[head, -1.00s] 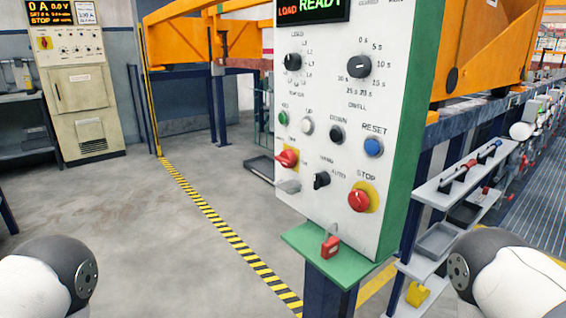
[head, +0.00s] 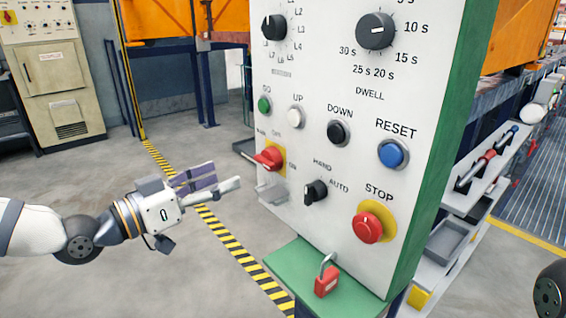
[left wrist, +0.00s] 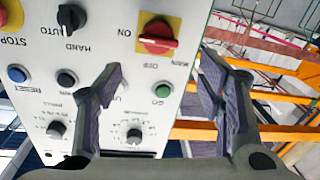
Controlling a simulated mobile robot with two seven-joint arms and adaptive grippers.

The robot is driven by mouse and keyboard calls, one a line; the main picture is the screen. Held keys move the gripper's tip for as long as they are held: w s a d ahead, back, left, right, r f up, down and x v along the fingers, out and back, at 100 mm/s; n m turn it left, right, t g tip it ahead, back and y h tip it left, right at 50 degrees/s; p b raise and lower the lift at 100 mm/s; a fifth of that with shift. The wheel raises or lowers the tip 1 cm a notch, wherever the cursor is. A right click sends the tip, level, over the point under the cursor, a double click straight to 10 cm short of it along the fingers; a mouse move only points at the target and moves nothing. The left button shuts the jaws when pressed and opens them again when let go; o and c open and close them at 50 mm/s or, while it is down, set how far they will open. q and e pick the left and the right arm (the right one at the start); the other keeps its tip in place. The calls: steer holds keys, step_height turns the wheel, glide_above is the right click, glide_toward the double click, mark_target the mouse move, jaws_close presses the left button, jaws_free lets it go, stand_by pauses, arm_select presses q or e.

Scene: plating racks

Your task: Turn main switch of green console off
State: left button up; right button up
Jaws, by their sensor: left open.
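The green console (head: 438,150) has a white front panel. Its main switch (head: 268,158), a red rotary handle on a yellow plate, sits at the panel's left edge, with OFF above it and ON to its right. In the left wrist view, upside down, the main switch (left wrist: 158,38) shows beyond the fingertips, its handle lying roughly sideways, in line with ON. My left gripper (head: 226,176) is open and empty, left of the switch and apart from it. In the left wrist view the left gripper (left wrist: 160,82) has its fingers spread wide. My right gripper is out of view.
A grey tab (head: 270,192) juts out below the switch. Beside it are the HAND/AUTO selector (head: 315,191) and the red STOP button (head: 368,226). A red padlock (head: 326,280) stands on the green ledge (head: 290,273). The floor left of the console is clear.

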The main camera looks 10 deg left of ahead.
mark_target(262, 164)
arm_select(q)
steer(key=x, duration=0.3)
steer(key=b+x, duration=0.1)
steer(key=x, duration=0.2)
steer(key=b+x, duration=0.1)
steer(key=x, duration=0.3)
steer(key=shift+s+d+f, duration=0.1)
steer(key=shift+d+f, duration=0.15)
steer(key=shift+d, duration=0.05)
steer(key=shift+w+d+r, duration=0.1)
steer(key=shift+w, duration=0.15)
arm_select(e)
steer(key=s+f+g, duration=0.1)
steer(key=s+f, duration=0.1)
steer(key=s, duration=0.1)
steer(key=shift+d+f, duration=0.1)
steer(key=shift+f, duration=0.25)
arm_select(q)
steer(key=shift+c, duration=0.6)
steer(key=c, duration=0.8)
